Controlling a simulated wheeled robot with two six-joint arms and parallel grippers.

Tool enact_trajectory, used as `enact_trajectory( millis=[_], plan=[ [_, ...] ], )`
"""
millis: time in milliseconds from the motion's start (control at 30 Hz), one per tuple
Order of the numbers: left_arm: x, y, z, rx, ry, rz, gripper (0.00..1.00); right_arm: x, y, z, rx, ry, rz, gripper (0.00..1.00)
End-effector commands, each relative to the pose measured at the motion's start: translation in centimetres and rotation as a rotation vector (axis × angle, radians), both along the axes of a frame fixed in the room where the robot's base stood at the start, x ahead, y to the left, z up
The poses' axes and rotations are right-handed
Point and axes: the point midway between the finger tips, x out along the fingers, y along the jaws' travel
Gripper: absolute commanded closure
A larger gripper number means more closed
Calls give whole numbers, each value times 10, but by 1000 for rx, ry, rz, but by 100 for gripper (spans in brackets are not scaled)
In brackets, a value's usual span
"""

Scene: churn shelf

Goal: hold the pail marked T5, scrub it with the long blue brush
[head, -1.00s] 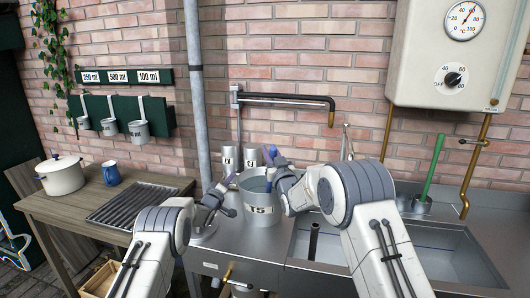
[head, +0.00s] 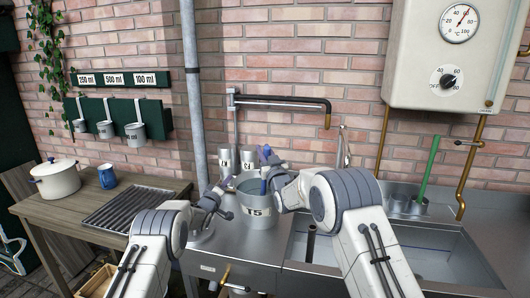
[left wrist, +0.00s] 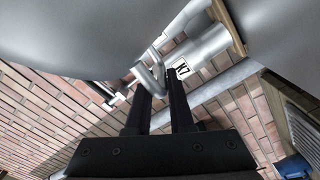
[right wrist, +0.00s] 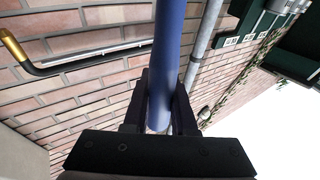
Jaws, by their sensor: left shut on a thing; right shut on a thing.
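The grey metal pail marked T5 (head: 256,211) stands upright on the steel counter, left of the sink. My left gripper (head: 224,190) is shut at the pail's left rim; the exact contact is hard to make out. In the left wrist view its fingers (left wrist: 163,97) are close together between large grey surfaces. My right gripper (head: 268,172) is above the pail's right side, shut on the long blue brush (right wrist: 168,50). The blue handle stands steeply, and part of it shows inside the pail's mouth in the head view. The brush's bristles are hidden.
Two labelled metal cans (head: 225,161) stand behind the pail, close to it; one reads K7 in the left wrist view (left wrist: 190,60). A black spout (head: 290,103) crosses the wall above. A sink (head: 420,250) lies right, a draining rack (head: 125,205) left. A green-handled tool (head: 429,168) stands right.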

Motion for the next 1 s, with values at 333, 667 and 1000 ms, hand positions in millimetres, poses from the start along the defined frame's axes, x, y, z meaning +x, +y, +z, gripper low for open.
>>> enact_trajectory(
  millis=[333, 667, 1000],
  plan=[
    [-2, -1, -11, 5, 19, -1, 100, 0, 0, 41, 1, -6, 0, 100],
    [-2, -1, -11, 5, 19, -1, 100, 0, 0, 81, 2, -7, 0, 100],
    [-2, -1, -11, 5, 19, -1, 100, -1, 0, 122, 1, -7, 0, 100]
  ],
)
